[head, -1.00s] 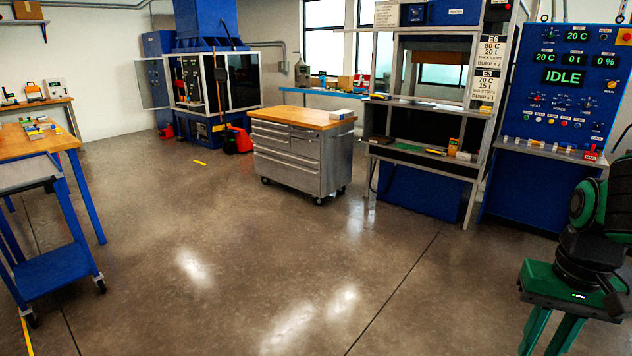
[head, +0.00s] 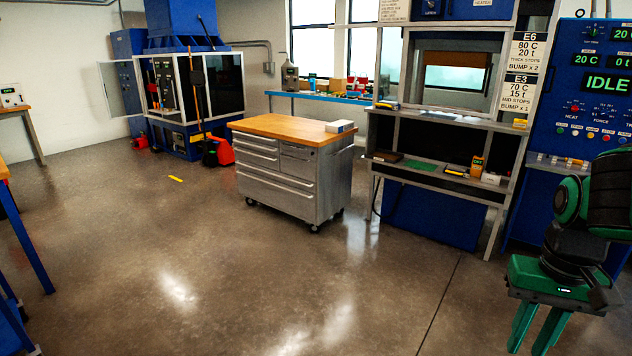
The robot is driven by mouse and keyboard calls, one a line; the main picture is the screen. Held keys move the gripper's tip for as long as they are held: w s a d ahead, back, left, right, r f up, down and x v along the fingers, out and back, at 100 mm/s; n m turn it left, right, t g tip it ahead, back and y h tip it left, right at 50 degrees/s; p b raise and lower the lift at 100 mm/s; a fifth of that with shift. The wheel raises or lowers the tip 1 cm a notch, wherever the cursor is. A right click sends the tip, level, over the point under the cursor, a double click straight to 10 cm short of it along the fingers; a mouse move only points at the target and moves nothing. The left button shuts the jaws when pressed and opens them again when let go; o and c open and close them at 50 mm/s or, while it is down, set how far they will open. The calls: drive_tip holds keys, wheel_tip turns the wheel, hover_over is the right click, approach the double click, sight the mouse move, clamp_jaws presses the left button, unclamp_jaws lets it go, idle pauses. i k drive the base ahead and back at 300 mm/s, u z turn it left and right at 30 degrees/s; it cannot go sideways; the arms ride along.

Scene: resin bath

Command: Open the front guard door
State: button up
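A blue machine (head: 181,140) stands at the back left in the head view, with dark windowed panels in pale frames. A grey-framed panel (head: 121,92) stands out at its left side. The station right of centre has a grey-framed opening (head: 408,85) above its shelves. I cannot tell for certain which of these carries the front guard door. My gripper (head: 528,346) is at the lower right, pointing down. Its two green fingers are apart, with nothing seen between them. It is far from both machines, and its fingertips are close to the bottom edge of the view.
A grey drawer cabinet (head: 270,180) on castors stands mid-floor with a wooden top. A blue control panel (head: 570,110) reading IDLE is at the right, partly behind my arm. A blue-legged table (head: 32,240) is at the left edge. The floor (head: 210,260) in front is clear.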

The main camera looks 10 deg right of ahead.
sight(507, 30)
drive_tip(key=z, duration=0.15)
drive_tip(key=i, duration=1.5)
drive_tip(key=z, duration=0.55)
drive_tip(key=i, duration=1.25)
drive_tip(key=z, duration=0.6)
drive_tip(key=i, duration=1.25)
drive_tip(key=z, duration=0.2)
